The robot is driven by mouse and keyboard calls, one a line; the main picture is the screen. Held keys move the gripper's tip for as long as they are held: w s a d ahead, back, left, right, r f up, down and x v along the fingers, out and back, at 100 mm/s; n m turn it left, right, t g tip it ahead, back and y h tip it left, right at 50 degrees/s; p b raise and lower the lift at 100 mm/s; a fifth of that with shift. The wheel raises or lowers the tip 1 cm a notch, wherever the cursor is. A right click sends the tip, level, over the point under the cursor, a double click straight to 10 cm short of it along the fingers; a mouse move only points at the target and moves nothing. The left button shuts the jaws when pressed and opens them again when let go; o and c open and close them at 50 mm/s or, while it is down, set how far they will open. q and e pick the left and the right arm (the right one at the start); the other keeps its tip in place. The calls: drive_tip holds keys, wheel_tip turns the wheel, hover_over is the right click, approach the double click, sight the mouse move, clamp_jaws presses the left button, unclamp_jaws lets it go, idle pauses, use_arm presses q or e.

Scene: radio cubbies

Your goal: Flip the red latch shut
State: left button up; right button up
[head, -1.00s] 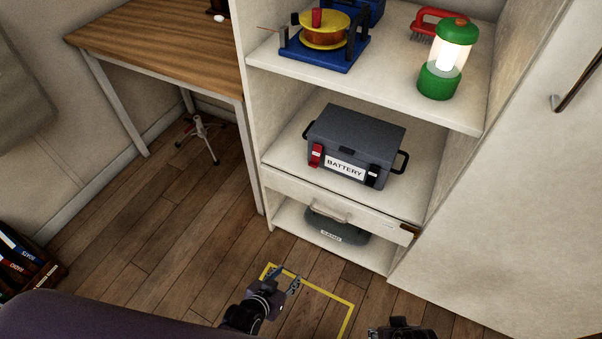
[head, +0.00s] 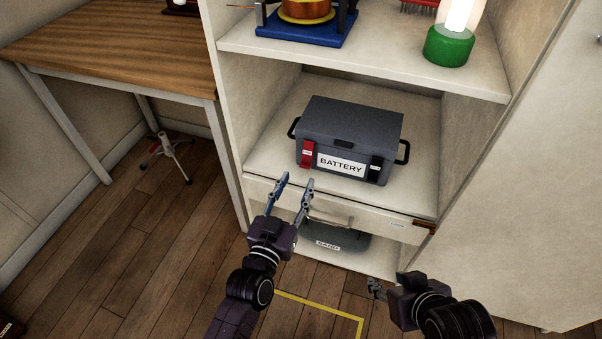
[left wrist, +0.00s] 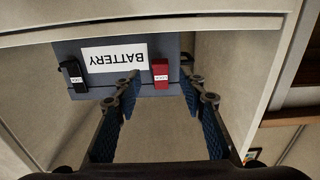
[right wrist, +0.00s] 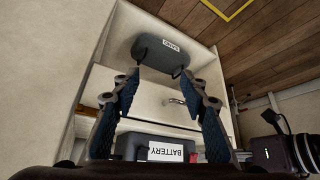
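The red latch (head: 307,154) is on the left front of the grey battery box (head: 350,123), left of its BATTERY label. It also shows in the left wrist view (left wrist: 160,73), where the picture is upside down. A black latch (head: 375,168) is on the box's right front. My left gripper (head: 297,179) is open and empty, in front of and below the red latch, apart from it. My right gripper (head: 374,287) is lower right, in front of the lower cubby. In the right wrist view its fingers (right wrist: 158,76) are apart with nothing between them.
Below the box are a drawer with a handle (head: 330,219) and a lower cubby holding a dark bag (head: 345,246). A green lantern (head: 450,45) and a blue-based coil device (head: 303,32) stand on the shelf above. A wooden table (head: 110,50) is at left.

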sight(304, 167)
use_arm(q)
drive_tip(key=x, duration=0.4)
drive_tip(key=shift+f+b, duration=0.15)
drive_tip(key=shift+b, duration=0.25)
drive_tip(key=shift+w+d, duration=0.15)
drive_tip(key=shift+w, duration=0.25)
use_arm(e)
drive_tip(key=w+a+r+t, duration=0.2)
drive_tip(key=w+r+t, duration=0.1)
drive_tip(key=w, duration=0.3)
drive_tip(key=shift+r+y, duration=0.4)
drive_tip(key=shift+r, duration=0.15)
use_arm(q)
drive_tip(key=shift+c, duration=0.6)
clamp_jaws()
use_arm(e)
drive_tip(key=shift+w+a, duration=0.1)
